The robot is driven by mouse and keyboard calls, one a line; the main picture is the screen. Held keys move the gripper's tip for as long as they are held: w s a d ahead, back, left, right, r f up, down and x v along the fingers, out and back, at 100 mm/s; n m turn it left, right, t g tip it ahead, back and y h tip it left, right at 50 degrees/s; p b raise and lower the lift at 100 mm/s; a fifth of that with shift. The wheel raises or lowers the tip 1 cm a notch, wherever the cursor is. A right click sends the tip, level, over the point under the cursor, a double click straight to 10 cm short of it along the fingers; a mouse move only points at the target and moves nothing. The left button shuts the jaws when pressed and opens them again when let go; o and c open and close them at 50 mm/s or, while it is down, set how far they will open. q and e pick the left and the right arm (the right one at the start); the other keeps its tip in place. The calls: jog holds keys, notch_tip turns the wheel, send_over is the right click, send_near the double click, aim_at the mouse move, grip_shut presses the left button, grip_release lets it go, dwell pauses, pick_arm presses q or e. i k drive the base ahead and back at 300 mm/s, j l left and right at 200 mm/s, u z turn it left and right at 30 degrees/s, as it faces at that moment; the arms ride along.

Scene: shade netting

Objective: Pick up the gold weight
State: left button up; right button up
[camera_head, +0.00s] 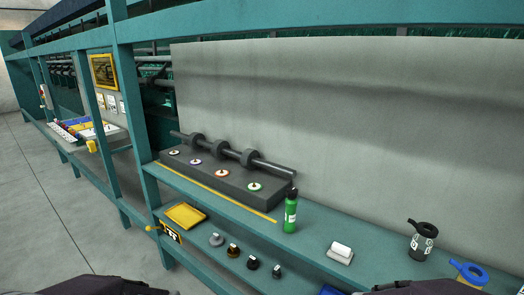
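Nothing holds the gold piece. Dark parts of my arms show at the bottom left and bottom right edges. Neither gripper's fingers are in view.
A green bottle (290,212) stands on the shelf by a dark block (225,178) with a bar. A yellow tray (185,216) lies left of the pieces.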

aim_at(234, 251)
jog(key=i+j+u, duration=0.1)
jog(key=j, duration=0.35)
jog(key=i+j+u, duration=0.15)
jog(key=i+j, duration=0.15)
jog(key=j, duration=0.15)
jog(key=i+j+u, duration=0.1)
jog(key=i+j, duration=0.15)
jog(key=j, duration=0.2)
jog(key=i+j+u, duration=0.1)
jog(key=i+j, duration=0.15)
jog(key=j, duration=0.15)
